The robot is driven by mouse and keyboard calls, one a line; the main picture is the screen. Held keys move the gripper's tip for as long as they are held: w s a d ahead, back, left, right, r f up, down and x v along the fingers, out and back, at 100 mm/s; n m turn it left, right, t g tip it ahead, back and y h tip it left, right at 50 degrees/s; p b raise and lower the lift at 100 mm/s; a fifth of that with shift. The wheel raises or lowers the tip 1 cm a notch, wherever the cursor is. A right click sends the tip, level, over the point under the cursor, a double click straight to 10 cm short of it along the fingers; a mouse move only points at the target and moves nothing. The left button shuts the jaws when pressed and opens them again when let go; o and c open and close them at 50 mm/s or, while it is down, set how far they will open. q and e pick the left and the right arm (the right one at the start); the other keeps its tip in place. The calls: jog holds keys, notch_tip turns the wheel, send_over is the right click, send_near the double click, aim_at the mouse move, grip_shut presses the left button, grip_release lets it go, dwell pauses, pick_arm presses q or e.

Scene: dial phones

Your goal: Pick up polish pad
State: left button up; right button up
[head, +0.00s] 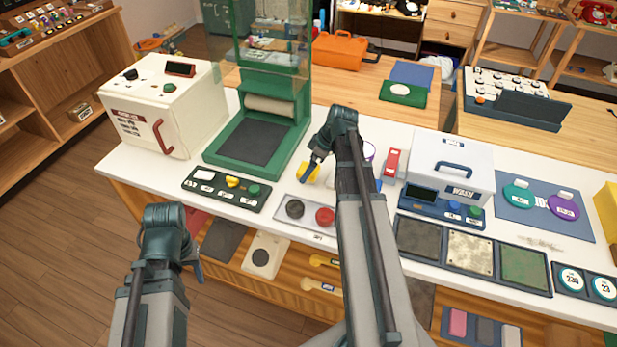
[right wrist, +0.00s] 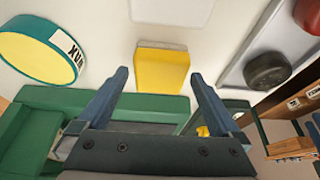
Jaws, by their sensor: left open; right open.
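A small yellow block with a pale grey edge, which looks like the polish pad (right wrist: 161,70), lies on the white counter in the right wrist view. In the head view a bit of it (head: 310,173) shows beside my right gripper (head: 316,166). In the right wrist view my right gripper (right wrist: 160,84) is open, its fingers spread to either side of the pad's near end, with nothing held. Whether the fingers are above it or level with it I cannot tell. My left gripper (head: 194,262) is open and empty, low in front of the counter's left part.
A tray (head: 283,217) with a black puck (head: 295,208) and a red puck (head: 325,216) lies close by. A green press (head: 215,150) stands left of the pad. A round teal-and-yellow labelled item (right wrist: 40,58) is left in the wrist view. The wash machine (head: 470,160) stands right.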

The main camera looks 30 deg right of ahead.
aim_at(304, 167)
jog(key=shift+r, duration=0.1)
jog(key=shift+c, duration=0.3)
jog(key=c, duration=1.2)
jog(key=shift+r, duration=0.15)
notch_tip(304, 167, up, 2)
jog(key=shift+p, duration=1.2)
jog(key=shift+r+p, duration=0.9)
jog(key=shift+p, duration=0.05)
jog(key=w+d, duration=0.7)
jog(key=w+d+r, duration=0.1)
jog(key=w+d, duration=0.3)
jog(key=shift+w+d+p, duration=0.2)
jog(key=shift+p, duration=0.2)
jog(key=shift+f, duration=0.1)
